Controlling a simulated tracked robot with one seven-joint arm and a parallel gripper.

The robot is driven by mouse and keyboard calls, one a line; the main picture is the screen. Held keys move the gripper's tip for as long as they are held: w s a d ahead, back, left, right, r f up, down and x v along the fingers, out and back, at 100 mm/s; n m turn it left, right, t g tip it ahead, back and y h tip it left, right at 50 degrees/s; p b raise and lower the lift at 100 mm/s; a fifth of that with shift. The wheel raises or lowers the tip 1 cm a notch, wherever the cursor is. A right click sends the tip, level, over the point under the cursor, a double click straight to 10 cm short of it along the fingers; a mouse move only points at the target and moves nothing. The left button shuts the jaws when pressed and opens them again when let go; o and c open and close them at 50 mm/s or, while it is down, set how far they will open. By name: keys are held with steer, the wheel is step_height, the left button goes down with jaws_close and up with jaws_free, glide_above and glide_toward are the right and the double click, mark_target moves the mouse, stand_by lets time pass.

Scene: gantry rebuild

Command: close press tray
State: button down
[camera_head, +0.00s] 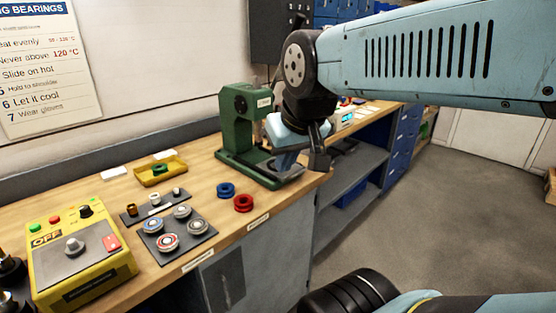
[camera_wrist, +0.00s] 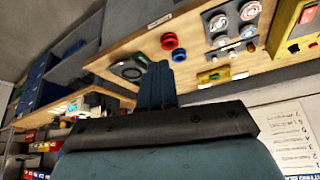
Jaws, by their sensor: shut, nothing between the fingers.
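The green press (camera_head: 232,122) stands on the wooden workbench. A dark, flat tray-like part (camera_head: 292,177) shows low at its front, near the bench's front edge. My gripper and wrist hide part of it, so I cannot tell how far out it is. In the wrist view, a dark plate with a ring (camera_wrist: 127,70), probably the tray, lies left of my fingers. My gripper (camera_head: 288,162) is in front of the press, close to the tray; contact is unclear. Its fingers (camera_wrist: 155,72) are together and empty in the wrist view.
Blue (camera_head: 226,189) and red (camera_head: 243,203) rings lie on the bench left of the tray. A grey plate with bearings (camera_head: 190,243), a yellow tray (camera_head: 150,180) and a yellow control box (camera_head: 112,275) are further left. Open shelves (camera_head: 350,175) stand to the right.

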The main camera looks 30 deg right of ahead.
steer(key=shift+w+d, duration=0.1)
steer(key=w+d+f+m+g+y, duration=0.1)
steer(key=w+d+f+m+y, duration=0.2)
steer(key=w, duration=0.4)
steer(key=w+d+f+m+y, duration=0.1)
steer(key=w+d+f+m, duration=0.2)
steer(key=w+d, duration=0.3)
steer(key=w+d+f+m+t+y, duration=0.1)
steer(key=w+d+f+m+t, duration=0.2)
steer(key=d, duration=0.4)
steer(key=w+d+f+m, duration=0.2)
steer(key=w+d+f, duration=0.2)
steer(key=w+d, duration=0.25)
steer(key=x, duration=0.9)
steer(key=shift+s+f, duration=0.2)
steer(key=shift+f, duration=0.1)
